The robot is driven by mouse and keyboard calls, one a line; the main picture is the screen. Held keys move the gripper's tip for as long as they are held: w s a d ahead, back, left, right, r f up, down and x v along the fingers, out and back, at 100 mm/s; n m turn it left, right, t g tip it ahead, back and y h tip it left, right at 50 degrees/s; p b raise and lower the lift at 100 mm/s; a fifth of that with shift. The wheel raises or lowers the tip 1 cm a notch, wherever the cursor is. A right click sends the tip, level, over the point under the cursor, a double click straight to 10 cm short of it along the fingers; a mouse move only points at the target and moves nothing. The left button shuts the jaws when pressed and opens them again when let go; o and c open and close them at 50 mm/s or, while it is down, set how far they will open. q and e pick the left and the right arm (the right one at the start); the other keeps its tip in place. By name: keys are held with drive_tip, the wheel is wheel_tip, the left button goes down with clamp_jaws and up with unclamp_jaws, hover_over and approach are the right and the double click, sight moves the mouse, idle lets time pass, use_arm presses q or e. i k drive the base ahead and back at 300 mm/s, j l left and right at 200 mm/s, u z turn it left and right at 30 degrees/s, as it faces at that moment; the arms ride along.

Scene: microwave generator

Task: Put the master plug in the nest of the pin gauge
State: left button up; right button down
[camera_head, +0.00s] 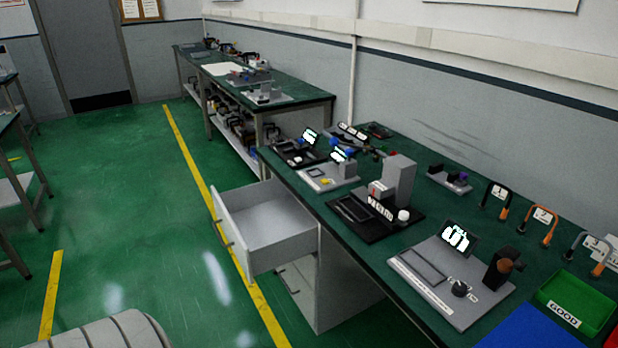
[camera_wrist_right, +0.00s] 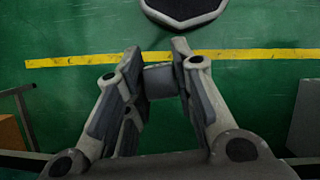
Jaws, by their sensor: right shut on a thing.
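In the right wrist view my right gripper (camera_wrist_right: 158,84) is shut on a short grey cylindrical piece (camera_wrist_right: 160,80), which may be the master plug; the fingers hide much of it. They are above the green floor. In the head view several gauge stations stand on the green-topped bench. I cannot tell which is the pin gauge. Neither gripper shows in the head view.
An open drawer (camera_head: 262,225) juts out from the bench's left side. A green GOOD bin (camera_head: 577,303), a blue surface (camera_head: 525,333) and several numbered snap gauges (camera_head: 541,222) are at the right. A second bench (camera_head: 262,90) stands farther back. The aisle floor is clear.

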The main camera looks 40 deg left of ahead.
sight(315, 173)
drive_tip(key=j+u, duration=0.2)
drive_tip(key=u, duration=0.25)
drive_tip(key=i+j+u, duration=0.15)
drive_tip(key=u, duration=0.35)
drive_tip(key=i+j+u, duration=0.25)
drive_tip(key=i+j, duration=0.3)
drive_tip(key=i+j+u, duration=0.25)
drive_tip(key=i+j, duration=0.3)
drive_tip(key=i+l, duration=0.05)
drive_tip(key=i, duration=0.05)
